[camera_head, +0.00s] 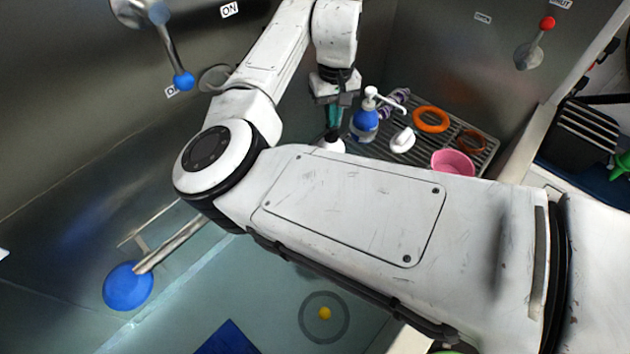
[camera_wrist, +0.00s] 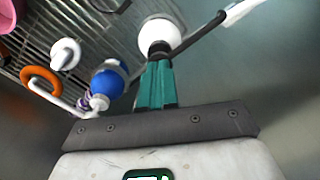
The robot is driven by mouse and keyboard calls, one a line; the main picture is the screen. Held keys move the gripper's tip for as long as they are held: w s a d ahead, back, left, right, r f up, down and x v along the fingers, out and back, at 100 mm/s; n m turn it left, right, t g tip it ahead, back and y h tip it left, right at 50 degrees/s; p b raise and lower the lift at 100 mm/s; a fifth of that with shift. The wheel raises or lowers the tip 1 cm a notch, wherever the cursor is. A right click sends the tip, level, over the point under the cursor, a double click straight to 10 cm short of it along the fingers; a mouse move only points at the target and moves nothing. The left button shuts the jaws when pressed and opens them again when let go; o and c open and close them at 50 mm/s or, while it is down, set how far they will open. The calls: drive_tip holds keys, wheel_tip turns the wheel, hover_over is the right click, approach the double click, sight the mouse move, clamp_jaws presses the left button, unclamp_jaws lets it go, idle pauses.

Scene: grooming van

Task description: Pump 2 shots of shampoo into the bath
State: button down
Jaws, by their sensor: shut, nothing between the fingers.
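My gripper (camera_head: 333,118) points down with its teal fingers shut. In the wrist view the fingertips (camera_wrist: 157,68) meet or nearly meet a dark piece on top of a white rounded object (camera_wrist: 158,34); I cannot tell whether they touch. That white object (camera_head: 331,144) shows only in part above my arm in the head view. A blue bottle with a white pump head (camera_head: 365,122) stands upright to the right of the fingers; it also shows in the wrist view (camera_wrist: 107,82). The bath (camera_head: 255,285) lies below my arm.
The slatted rack (camera_head: 480,163) holds an orange ring (camera_head: 431,120), a brown ring (camera_head: 472,141), a white rounded item (camera_head: 402,140) and a pink bowl (camera_head: 453,162). A blue-ended lever (camera_head: 128,286) and yellow ball (camera_head: 324,313) show at the bath. My arm hides much.

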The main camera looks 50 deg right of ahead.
idle(0.4)
drive_tip(key=shift+r+p, duration=1.35)
drive_tip(key=shift+p, duration=0.1)
drive_tip(key=shift+f, duration=0.15)
drive_tip(key=shift+f+b, duration=0.45)
drive_tip(key=shift+f, duration=0.95)
drive_tip(key=shift+r, duration=0.1)
drive_tip(key=shift+r+p, duration=1.45)
